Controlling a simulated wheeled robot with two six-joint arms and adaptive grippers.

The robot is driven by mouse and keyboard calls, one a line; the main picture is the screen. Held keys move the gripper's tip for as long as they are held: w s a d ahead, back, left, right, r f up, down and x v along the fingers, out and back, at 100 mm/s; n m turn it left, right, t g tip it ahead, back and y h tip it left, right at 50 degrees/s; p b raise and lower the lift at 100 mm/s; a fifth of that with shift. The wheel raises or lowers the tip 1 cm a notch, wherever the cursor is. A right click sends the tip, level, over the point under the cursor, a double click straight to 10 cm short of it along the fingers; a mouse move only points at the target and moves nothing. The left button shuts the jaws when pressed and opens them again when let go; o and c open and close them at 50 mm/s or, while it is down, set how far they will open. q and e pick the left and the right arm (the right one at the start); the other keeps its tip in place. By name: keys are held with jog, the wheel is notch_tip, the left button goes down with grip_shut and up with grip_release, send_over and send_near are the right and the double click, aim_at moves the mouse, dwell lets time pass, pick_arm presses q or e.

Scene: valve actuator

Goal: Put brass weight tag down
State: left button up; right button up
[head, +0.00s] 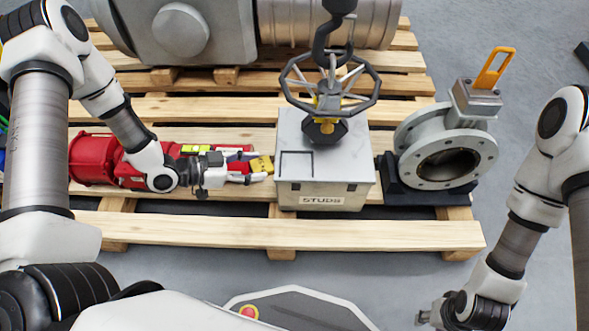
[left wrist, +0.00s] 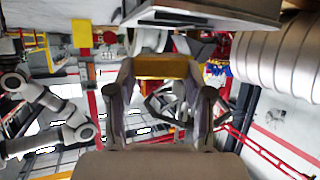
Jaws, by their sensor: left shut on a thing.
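The brass weight tag (head: 262,165) is a small yellow-gold plate, held at the fingertips of my left gripper (head: 257,170). My left gripper is shut on it just left of the grey STUDS box (head: 323,187). In the left wrist view the tag (left wrist: 163,67) spans the space between both fingers (left wrist: 165,95). From the pictures I cannot tell whether the tag touches the box. My right gripper (head: 432,316) is low at the right, in front of the pallet and away from the tag. Its finger opening is too small to make out.
A handwheel (head: 330,90) hangs from a dark hook above the STUDS box lid. A flanged valve (head: 445,158) with an orange handle stands to the right. A red actuator (head: 95,160) lies at the left. Bare pallet slats (head: 300,234) run along the front.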

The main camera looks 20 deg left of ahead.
pick_arm(q)
jog(key=b, duration=0.3)
send_over(290, 167)
jog(key=shift+s+f, duration=0.1)
jog(key=shift+f, duration=0.5)
notch_tip(290, 167, down, 3)
jog(key=b, duration=0.2)
jog(key=shift+d+f+b, duration=0.1)
jog(key=shift+b, duration=0.3)
jog(key=shift+f, duration=0.25)
jog(key=shift+r, duration=0.25)
jog(key=shift+f, duration=0.15)
pick_arm(e)
notch_tip(290, 167, down, 7)
pick_arm(q)
jog(key=o, duration=1.2)
